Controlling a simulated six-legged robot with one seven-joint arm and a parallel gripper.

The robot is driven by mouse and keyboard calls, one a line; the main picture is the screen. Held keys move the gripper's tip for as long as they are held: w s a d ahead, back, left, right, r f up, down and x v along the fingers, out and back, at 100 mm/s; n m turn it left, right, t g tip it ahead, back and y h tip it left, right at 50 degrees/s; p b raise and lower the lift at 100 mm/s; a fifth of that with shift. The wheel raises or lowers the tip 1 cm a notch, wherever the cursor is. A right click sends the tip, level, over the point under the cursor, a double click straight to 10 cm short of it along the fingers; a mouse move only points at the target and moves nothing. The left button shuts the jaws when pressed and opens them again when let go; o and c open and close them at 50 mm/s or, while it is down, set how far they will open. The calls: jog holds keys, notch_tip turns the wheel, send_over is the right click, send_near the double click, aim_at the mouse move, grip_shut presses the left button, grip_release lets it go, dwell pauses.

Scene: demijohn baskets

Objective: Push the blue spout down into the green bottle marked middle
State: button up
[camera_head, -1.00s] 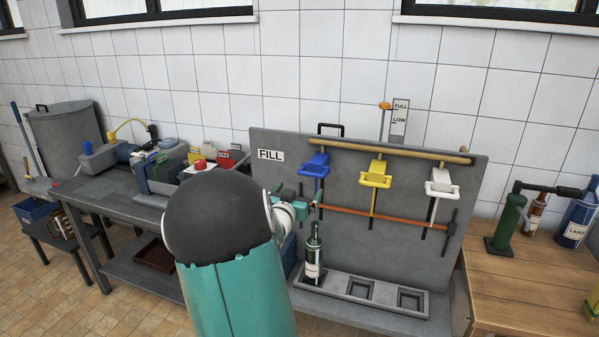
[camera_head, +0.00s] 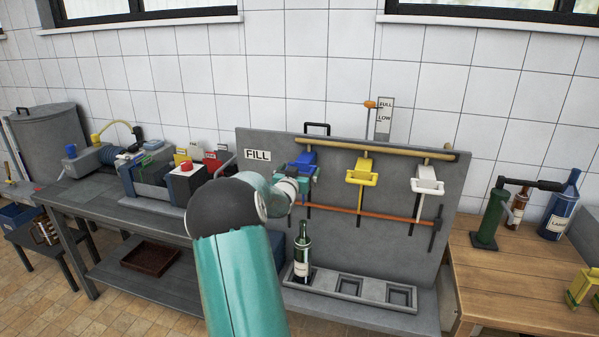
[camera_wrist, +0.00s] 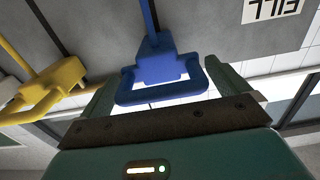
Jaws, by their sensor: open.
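The blue spout (camera_head: 302,162) hangs at the left end of the wooden bar on the grey filling panel. In the wrist view the blue spout (camera_wrist: 160,72) has a loop-shaped handle, which lies between the fingers of my gripper (camera_wrist: 162,92). The gripper is open, one finger to each side of the loop. In the head view my gripper (camera_head: 300,180) is at the spout, partly hidden by my arm. A green bottle (camera_head: 302,258) stands upright below the spout in the left slot of the grey tray (camera_head: 350,291). I cannot read its label.
A yellow spout (camera_head: 362,172) and a white spout (camera_head: 427,180) hang to the right. A red-brown rod (camera_head: 380,216) crosses the panel below them. Two tray slots are empty. A wooden table (camera_head: 515,275) holds a green corking device (camera_head: 490,220) and bottles.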

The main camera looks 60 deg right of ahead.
jog(key=shift+d, duration=0.1)
jog(key=c, duration=1.1)
notch_tip(320, 180, down, 18)
jog(key=shift+r, duration=0.15)
jog(key=o, duration=1.1)
jog(key=shift+r, duration=0.1)
jog(key=s+a, duration=0.2)
jog(key=a, duration=1.1)
jog(key=shift+a, duration=0.4)
